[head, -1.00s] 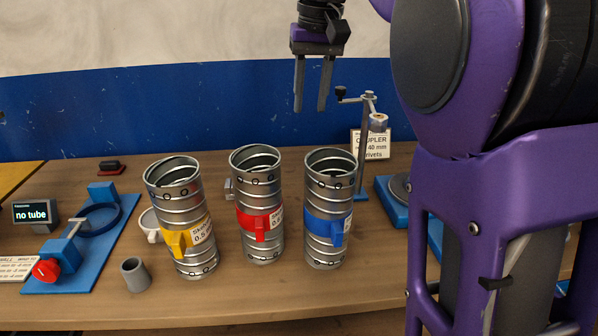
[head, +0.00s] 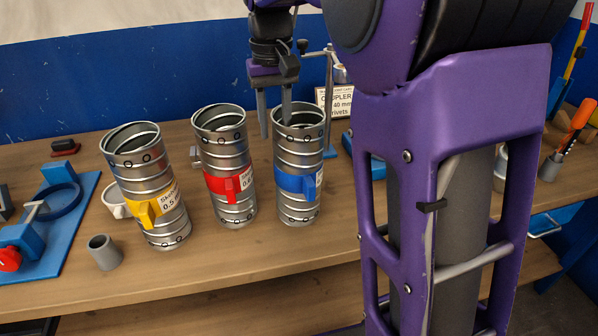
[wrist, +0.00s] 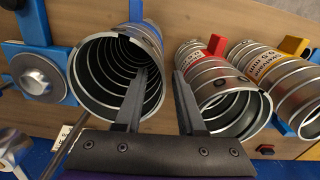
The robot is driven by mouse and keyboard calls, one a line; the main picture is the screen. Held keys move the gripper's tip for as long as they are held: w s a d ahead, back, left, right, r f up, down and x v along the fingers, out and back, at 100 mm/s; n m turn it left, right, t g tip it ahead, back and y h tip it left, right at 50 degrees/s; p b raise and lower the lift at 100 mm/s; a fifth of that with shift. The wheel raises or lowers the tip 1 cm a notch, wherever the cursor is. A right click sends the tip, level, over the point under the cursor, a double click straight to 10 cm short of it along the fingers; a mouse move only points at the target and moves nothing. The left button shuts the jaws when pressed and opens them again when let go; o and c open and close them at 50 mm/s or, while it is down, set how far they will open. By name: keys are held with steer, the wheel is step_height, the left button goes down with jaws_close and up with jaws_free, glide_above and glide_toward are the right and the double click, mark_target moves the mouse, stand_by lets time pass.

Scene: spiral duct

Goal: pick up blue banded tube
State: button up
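The blue banded tube (head: 297,154) is a ribbed metal duct with a blue band and tab, upright on the wooden bench. It is the rightmost of three tubes, and its open mouth also shows in the wrist view (wrist: 150,36). My gripper (head: 276,128) is open and points down at the tube's left rim. In the wrist view my gripper (wrist: 160,76) has one finger over or inside the tube's mouth and the other outside, in the gap beside the red banded tube (wrist: 208,78). The wall between the fingers is not gripped. Exact finger depth is hard to tell.
The red banded tube (head: 222,157) stands close on the left, and the yellow banded tube (head: 142,182) farther left. A small grey cup (head: 104,253) and a blue clamp fixture (head: 58,238) lie at the left. A coupler sign (head: 333,103) and stand are behind.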

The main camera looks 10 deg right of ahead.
mark_target(300, 173)
steer(key=f, duration=0.3)
steer(key=f+b, duration=0.1)
steer(key=f, duration=0.1)
steer(key=shift+s+a+f, duration=0.15)
steer(key=shift+s+a, duration=0.1)
jaws_close()
stand_by(1.2)
